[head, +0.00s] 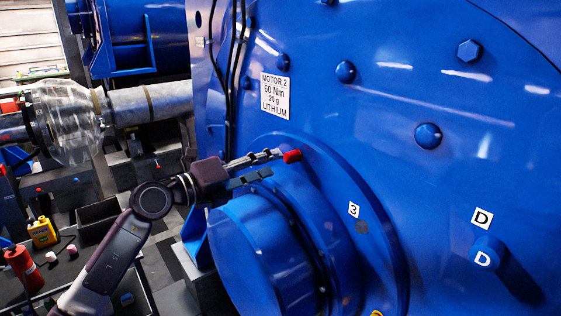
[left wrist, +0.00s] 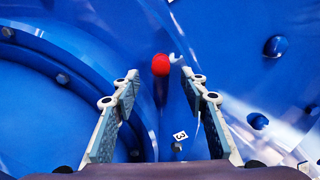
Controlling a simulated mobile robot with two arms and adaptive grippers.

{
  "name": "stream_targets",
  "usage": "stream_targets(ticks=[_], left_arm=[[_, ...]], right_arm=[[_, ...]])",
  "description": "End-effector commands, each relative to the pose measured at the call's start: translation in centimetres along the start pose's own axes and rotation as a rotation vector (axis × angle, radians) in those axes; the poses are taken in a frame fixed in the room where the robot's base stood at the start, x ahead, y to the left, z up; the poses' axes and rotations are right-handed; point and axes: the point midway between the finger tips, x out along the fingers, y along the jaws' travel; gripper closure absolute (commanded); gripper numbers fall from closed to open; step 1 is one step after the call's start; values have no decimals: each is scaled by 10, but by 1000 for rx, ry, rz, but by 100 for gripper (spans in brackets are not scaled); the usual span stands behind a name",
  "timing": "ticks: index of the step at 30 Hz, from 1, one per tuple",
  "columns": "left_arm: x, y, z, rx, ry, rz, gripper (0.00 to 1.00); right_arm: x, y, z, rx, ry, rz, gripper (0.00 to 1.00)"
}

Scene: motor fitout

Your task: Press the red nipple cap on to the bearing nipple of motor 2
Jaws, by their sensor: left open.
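The red nipple cap (head: 291,156) shows in the head view just beyond the tips of my left gripper (head: 275,164), in front of the upper part of the blue bearing flange of motor 2 (head: 372,205). In the left wrist view the red cap (left wrist: 160,64) lies ahead of and between the two fingertips. The fingers of my left gripper (left wrist: 160,84) are spread, with a gap between them and the cap. A small pale curved piece is beside the cap. The nipple itself is hidden, so I cannot tell how far the cap sits on it. My right gripper is out of view.
A label (head: 275,96) on the motor reads MOTOR 2. Bolt heads (head: 428,135) stand out from the blue housing. At lower left are a red bottle (head: 24,268), a yellow container (head: 42,233) and an open black bin (head: 97,222). A shaft (head: 150,104) runs behind my arm.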

Motion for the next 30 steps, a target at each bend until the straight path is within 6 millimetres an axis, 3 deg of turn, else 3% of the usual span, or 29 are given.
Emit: stream_targets(ticks=[6,12,25,30], left_arm=[[-45,1,-1,1,1,3,60],[-65,0,-1,0,2,1,60],[-67,-2,-3,-11,-2,-14,60],[-69,-28,-15,-142,-82,-187,60]], right_arm=[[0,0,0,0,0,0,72],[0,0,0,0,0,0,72],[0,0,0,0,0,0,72],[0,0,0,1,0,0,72]])
